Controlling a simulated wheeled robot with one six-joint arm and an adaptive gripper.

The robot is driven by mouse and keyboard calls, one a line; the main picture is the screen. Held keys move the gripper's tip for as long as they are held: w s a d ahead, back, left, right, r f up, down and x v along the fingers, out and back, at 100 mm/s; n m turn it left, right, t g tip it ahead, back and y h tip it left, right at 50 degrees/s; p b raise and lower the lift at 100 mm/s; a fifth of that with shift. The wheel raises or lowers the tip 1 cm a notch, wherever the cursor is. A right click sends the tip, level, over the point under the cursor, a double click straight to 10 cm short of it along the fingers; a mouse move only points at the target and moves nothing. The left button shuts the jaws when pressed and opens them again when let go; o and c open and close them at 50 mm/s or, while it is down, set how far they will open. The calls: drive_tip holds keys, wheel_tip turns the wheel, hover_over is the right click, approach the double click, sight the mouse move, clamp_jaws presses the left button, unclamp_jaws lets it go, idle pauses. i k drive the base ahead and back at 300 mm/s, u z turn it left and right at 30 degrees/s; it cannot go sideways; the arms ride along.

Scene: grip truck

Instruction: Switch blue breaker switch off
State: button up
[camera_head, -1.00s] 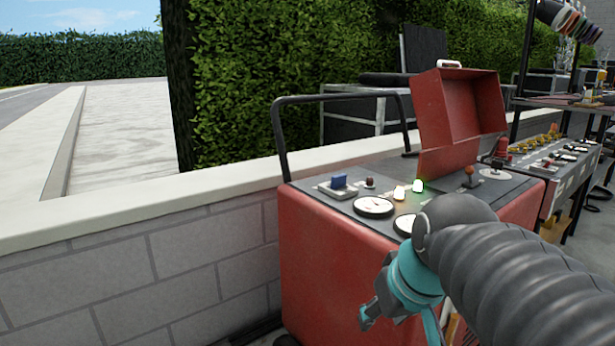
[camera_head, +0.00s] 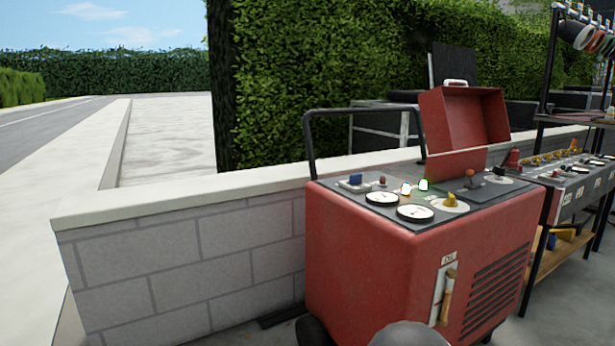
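The blue breaker switch (camera_head: 355,180) sits on a grey base at the far left of the control panel on top of a red machine (camera_head: 360,255). It is small, and I cannot tell its setting. A small red knob (camera_head: 382,181) is beside it, with two round white gauges in front. My gripper is not in view now. Only a grey rounded piece, probably part of my arm, shows at the bottom edge.
A black bar handle (camera_head: 308,140) rises at the machine's left end. An open red lid box (camera_head: 465,120) stands at the back. A low brick wall (camera_head: 190,250) runs behind and left. Another control console (camera_head: 575,185) stands at the right.

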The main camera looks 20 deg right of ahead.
sight(355, 178)
drive_tip(key=u, duration=0.75)
drive_tip(key=i, duration=0.8)
drive_tip(key=z, duration=2.5)
